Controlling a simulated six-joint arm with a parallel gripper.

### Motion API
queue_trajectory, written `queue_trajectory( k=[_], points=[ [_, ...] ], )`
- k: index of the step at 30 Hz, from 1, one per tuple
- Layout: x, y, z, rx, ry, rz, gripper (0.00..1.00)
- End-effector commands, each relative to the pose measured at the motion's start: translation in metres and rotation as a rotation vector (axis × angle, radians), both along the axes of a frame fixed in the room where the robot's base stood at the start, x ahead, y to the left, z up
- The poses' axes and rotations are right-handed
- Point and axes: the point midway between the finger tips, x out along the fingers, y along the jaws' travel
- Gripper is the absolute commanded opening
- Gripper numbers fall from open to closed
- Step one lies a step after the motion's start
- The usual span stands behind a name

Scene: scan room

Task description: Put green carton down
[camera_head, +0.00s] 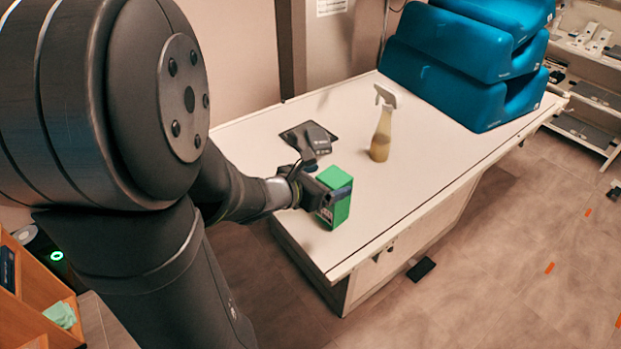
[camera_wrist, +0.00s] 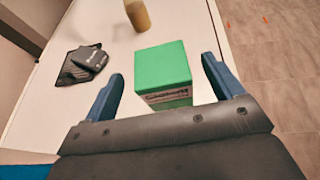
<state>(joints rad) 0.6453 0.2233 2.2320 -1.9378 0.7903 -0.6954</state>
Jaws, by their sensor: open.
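The green carton (camera_head: 335,207) stands upright on the white table (camera_head: 411,180), near its front left end. In the wrist view the carton (camera_wrist: 162,70) sits between the two blue fingers of my gripper (camera_wrist: 163,84). The fingers are spread, with a visible gap between each one and the carton. In the head view my gripper (camera_head: 327,190) is at the carton and covers part of it. The carton's underside is hidden.
A spray bottle (camera_head: 382,130) stands behind the carton. A dark handheld device (camera_head: 317,137) lies on a black pad (camera_head: 296,140). Blue stacked cushions (camera_head: 447,75) fill the table's far end. Table space to the carton's right is clear.

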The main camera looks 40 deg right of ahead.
Motion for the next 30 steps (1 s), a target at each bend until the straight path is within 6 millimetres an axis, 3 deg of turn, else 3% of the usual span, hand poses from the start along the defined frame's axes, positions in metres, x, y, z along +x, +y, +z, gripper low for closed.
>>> queue_trajectory(
  k=[5, 16, 26, 30],
  points=[
    [0.0, -0.007, -0.004, 0.001, 0.001, -0.001, 0.85],
    [0.005, -0.044, -0.023, 0.001, 0.0, -0.002, 0.85],
    [0.006, -0.049, -0.025, 0.0, 0.0, 0.001, 0.85],
    [0.006, -0.049, -0.025, 0.0, 0.0, 0.001, 0.6]
  ],
)
